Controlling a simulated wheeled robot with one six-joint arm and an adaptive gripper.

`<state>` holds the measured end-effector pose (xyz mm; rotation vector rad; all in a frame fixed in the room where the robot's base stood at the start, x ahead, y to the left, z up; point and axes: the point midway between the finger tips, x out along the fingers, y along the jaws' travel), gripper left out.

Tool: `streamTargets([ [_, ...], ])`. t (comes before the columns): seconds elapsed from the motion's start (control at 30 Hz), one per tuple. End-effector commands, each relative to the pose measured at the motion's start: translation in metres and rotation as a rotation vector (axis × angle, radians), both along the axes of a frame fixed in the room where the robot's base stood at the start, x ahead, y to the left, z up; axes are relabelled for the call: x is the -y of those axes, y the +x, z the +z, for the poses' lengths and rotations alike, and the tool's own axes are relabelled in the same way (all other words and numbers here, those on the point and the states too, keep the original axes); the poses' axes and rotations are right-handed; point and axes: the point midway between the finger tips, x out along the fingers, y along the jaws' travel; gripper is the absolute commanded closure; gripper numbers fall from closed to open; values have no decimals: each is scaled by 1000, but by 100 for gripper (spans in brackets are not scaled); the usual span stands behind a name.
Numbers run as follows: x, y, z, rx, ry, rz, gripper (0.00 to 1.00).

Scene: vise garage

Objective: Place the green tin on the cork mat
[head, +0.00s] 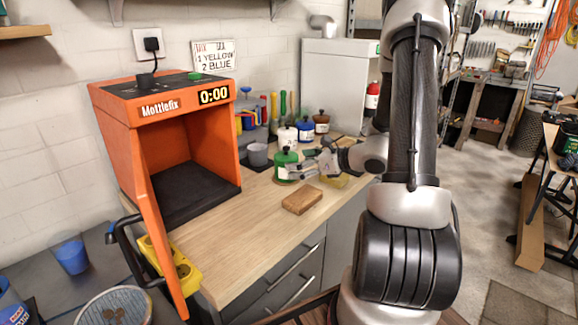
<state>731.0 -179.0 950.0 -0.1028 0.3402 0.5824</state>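The green tin (284,166), with a dark knob on its lid, stands upright on the wooden worktop, right of the orange cabinet. My gripper (299,163) reaches in from the right at the tin's height. Its fingertips are at the tin's right side and overlap it in the view. Whether they touch or grip it is too small to tell. A flat brown rectangular slab (302,201), which looks like the cork mat, lies on the worktop in front of the tin and slightly right, with nothing on it.
The orange cabinet (118,140) stands open at left, its door swung forward. A yellowish item (333,181) lies under my gripper. The worktop's front-left is clear.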

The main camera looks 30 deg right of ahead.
Motion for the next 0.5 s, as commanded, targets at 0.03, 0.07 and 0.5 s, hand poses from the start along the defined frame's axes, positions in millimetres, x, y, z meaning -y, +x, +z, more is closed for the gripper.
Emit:
streamTargets([
  [0.03,8,-9,5,2,-2,-4,13],
  [0.07,11,-14,7,2,-2,-5,13],
  [0.5,13,-59,34,14,-67,95,13],
])
